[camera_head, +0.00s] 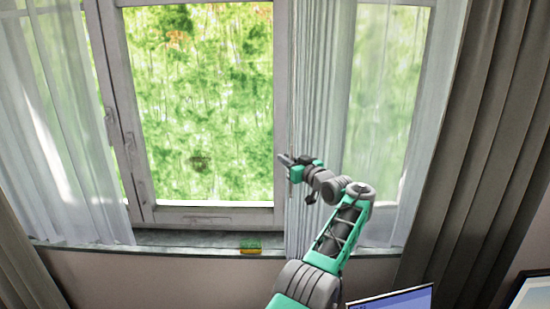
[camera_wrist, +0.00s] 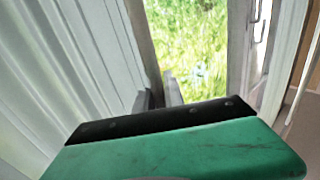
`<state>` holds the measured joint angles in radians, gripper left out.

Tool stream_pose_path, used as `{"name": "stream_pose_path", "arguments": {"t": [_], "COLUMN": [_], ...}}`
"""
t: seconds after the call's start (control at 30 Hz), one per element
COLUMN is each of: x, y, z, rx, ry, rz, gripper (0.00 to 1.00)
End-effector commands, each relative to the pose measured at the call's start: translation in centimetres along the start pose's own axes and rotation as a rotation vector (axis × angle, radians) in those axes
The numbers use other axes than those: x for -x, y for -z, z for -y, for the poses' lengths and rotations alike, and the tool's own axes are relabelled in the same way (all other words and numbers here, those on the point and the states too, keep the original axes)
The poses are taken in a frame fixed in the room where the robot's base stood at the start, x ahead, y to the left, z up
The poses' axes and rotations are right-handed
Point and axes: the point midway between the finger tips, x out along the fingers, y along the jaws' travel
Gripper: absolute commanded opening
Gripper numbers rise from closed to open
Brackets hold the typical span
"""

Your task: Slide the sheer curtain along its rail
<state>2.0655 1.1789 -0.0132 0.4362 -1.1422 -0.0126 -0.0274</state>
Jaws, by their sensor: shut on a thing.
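A white sheer curtain (camera_head: 318,85) hangs in front of the right part of the window, its left edge bunched in close folds. My gripper (camera_head: 284,160) is at that left edge, about two thirds of the way down, and is shut on the curtain. In the wrist view the sheer curtain (camera_wrist: 65,65) fills the left side. There the two fingertips (camera_wrist: 157,97) show at its edge, partly hidden by my gripper body. A second sheer curtain (camera_head: 55,110) hangs at the left of the window. The rail is out of view.
The window (camera_head: 200,100) between the sheers is uncovered. A green and yellow sponge (camera_head: 250,246) lies on the sill (camera_head: 190,240). A dark heavy curtain (camera_head: 490,140) hangs at far right. A screen (camera_head: 395,299) and a framed item (camera_head: 532,292) stand at lower right.

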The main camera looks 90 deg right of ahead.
Motion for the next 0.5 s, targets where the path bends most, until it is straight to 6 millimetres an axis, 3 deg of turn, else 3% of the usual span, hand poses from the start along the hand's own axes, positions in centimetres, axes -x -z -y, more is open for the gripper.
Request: {"name": "stream_pose_path", "arguments": {"t": [0.33,0.37,0.5], "x": [-0.03,-0.02,0.07], "y": [0.21,0.22,0.18], "z": [0.15,0.13,0.03], "rx": [0.003,0.003,0.002], "ry": [0.001,0.001,-0.001], "rz": [-0.002,-0.002,-0.001], "gripper": [0.00,0.14,0.26]}}
